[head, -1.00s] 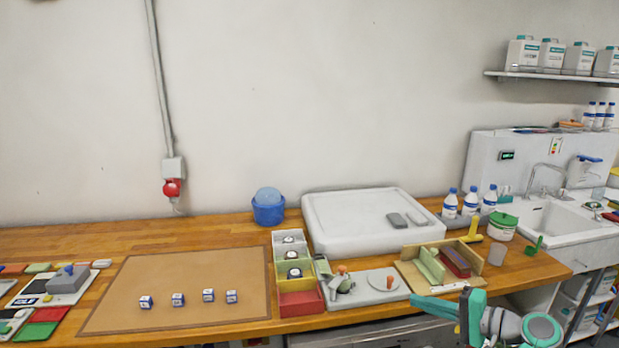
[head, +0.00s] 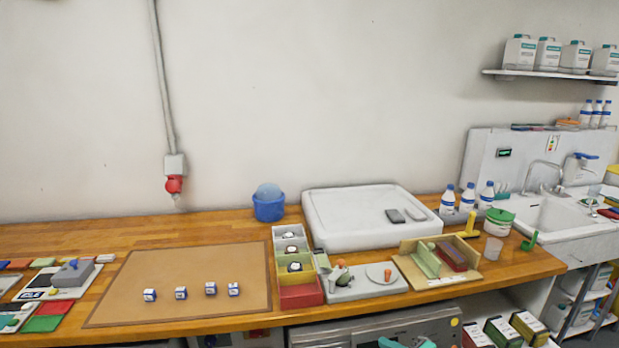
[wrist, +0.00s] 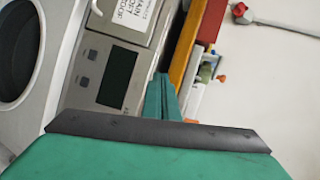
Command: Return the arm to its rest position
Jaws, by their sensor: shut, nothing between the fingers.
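My gripper shows in the wrist view (wrist: 162,98) as two narrow teal fingers, closed together with nothing between them. They are in front of the workbench front and a grey appliance panel (wrist: 104,72). In the head view only a small teal part of my arm (head: 405,343) shows at the bottom edge, below and in front of the worktop (head: 430,297). The rest of the arm is out of the picture.
On the worktop are a brown mat (head: 195,270) with several small blue-and-white cubes, a bin row (head: 300,297), a white board (head: 350,218) and a wooden tray (head: 408,262). A sink (head: 560,222) stands right. Boxes (head: 528,326) stand below the worktop.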

